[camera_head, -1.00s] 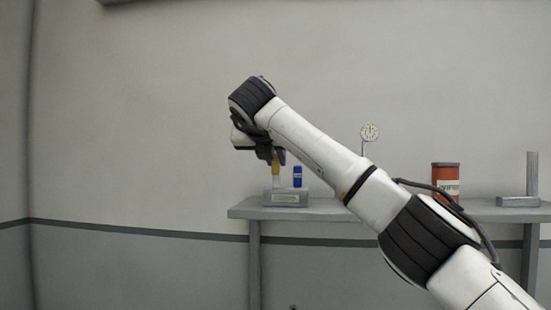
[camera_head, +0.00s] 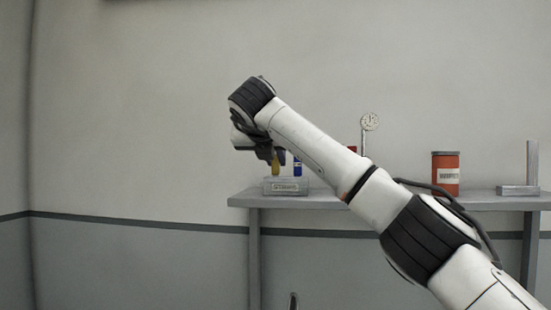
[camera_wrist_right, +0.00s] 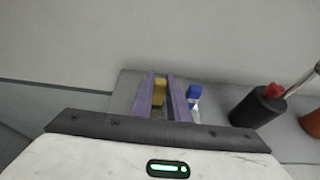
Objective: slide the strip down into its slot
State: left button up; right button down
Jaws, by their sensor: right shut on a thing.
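The yellow strip (camera_head: 275,169) is upright between the fingers of my right gripper (camera_head: 277,155), which is shut on it. In the right wrist view the strip (camera_wrist_right: 160,90) shows between the purple fingers of the gripper (camera_wrist_right: 162,98). The strip's lower end meets the top of the grey labelled block (camera_head: 286,187) in the head view; how deep it sits in a slot I cannot tell. A blue strip (camera_head: 298,169) stands upright in the same block, just right of the yellow one; it also shows in the right wrist view (camera_wrist_right: 194,97). My left gripper is out of view.
The block stands near the left end of a grey shelf (camera_head: 320,199). To the right are a dial gauge (camera_head: 369,122), an orange can (camera_head: 446,173) and a grey angle stand (camera_head: 532,168). A dark, red-topped object (camera_wrist_right: 258,108) is right of the fingers.

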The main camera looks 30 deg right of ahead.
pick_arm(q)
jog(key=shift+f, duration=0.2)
pick_arm(e)
jog(key=shift+f, duration=0.2)
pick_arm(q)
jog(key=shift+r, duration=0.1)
pick_arm(e)
jog(key=c, duration=1.6)
grip_release()
jog(key=shift+r, duration=0.1)
jog(key=shift+s+a+r+b, duration=0.15)
jog(key=shift+s+a+b, duration=0.15)
jog(key=shift+s+a, duration=0.05)
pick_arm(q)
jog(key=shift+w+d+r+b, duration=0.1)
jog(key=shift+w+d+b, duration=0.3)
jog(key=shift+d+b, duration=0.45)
pick_arm(e)
jog(key=v, duration=0.9)
jog(key=shift+s+r, duration=0.1)
jog(key=shift+s, duration=0.1)
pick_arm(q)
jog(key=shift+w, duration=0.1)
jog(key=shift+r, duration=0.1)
